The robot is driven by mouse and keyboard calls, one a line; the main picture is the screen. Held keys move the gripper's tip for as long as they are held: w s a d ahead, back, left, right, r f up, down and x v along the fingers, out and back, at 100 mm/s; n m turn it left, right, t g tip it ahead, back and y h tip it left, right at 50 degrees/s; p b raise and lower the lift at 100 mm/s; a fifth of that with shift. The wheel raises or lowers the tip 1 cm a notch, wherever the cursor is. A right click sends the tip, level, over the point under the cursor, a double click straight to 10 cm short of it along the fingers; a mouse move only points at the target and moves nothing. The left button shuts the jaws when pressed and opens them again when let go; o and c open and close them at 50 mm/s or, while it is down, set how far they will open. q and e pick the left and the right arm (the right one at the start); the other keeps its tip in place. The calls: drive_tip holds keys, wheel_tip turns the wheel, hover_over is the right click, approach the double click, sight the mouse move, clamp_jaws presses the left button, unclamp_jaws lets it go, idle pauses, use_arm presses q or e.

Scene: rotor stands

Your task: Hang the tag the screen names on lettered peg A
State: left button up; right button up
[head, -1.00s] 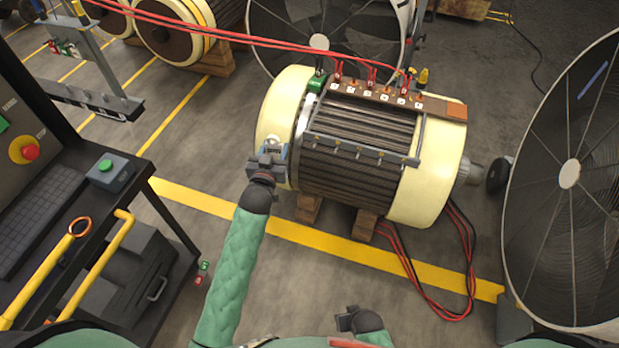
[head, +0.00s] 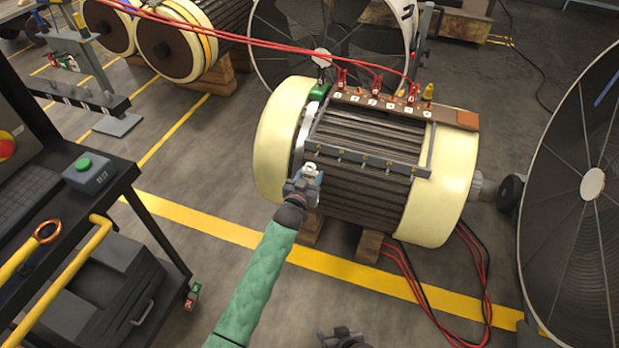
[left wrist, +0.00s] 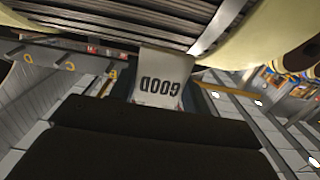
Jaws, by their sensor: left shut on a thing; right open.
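My left gripper (head: 308,180) is shut on a white tag (left wrist: 162,78) that reads GOOD, upside down in the left wrist view. In the head view the tag (head: 311,168) is a small pale patch at the fingertips. It is in front of the left part of the grey peg rail (head: 375,162) on the motor's near side. In the left wrist view the rail (left wrist: 50,55) carries small letters, C and D among them; peg A cannot be made out. I cannot tell if the tag touches a peg. My right gripper (head: 342,338) is low in the head view, open and empty.
The cream-ended motor (head: 450,190) stands on wooden blocks (head: 369,246). Red cables (head: 230,40) cross above it. A big fan (head: 580,200) is at right. A console with a green button box (head: 90,172) is at left. No readable screen shows.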

use_arm(q)
drive_tip(key=shift+w+d+b, duration=0.25)
drive_tip(key=shift+w+b, duration=0.2)
drive_tip(key=shift+w, duration=0.4)
drive_tip(key=shift+w+d, duration=0.1)
drive_tip(key=shift+w, duration=0.05)
drive_tip(key=shift+w+d+b, duration=0.1)
drive_tip(key=shift+w+b, duration=0.15)
drive_tip(key=shift+b, duration=0.15)
drive_tip(key=shift+w, duration=0.2)
use_arm(e)
wheel_tip(320, 180, down, 7)
drive_tip(key=shift+s+r+t, duration=0.15)
drive_tip(key=shift+s+t, duration=0.25)
use_arm(q)
drive_tip(key=shift+w, duration=0.1)
